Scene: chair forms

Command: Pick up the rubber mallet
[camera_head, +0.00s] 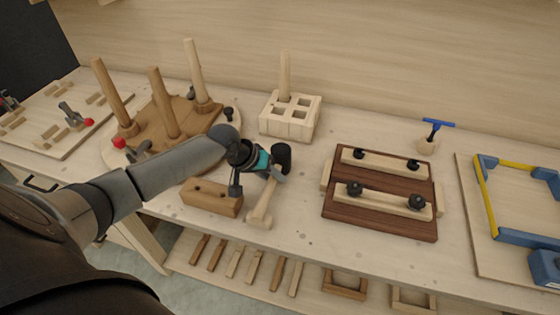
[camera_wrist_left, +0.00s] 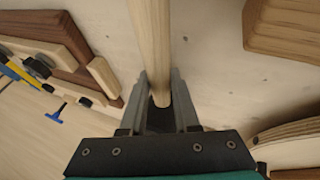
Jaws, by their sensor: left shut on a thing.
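The rubber mallet's pale wooden handle (camera_head: 264,203) slants from my left gripper toward the front of the bench. A dark cylinder (camera_head: 282,157) shows at its far end beside the gripper and looks like the mallet head, though the gripper partly covers this area. My left gripper (camera_head: 270,179) is shut around the handle. In the left wrist view the handle (camera_wrist_left: 152,45) runs between the two fingers (camera_wrist_left: 160,112) and out of the top of the picture. I cannot tell whether the mallet is clear of the bench. My right gripper is not in view.
A brown wooden block (camera_head: 211,197) lies just left of the handle. A dark board with knobbed clamp bars (camera_head: 380,215) is to the right. A pale slotted block (camera_head: 290,122) and an upturned stool form (camera_head: 170,125) stand behind. Bench space right of the handle is clear.

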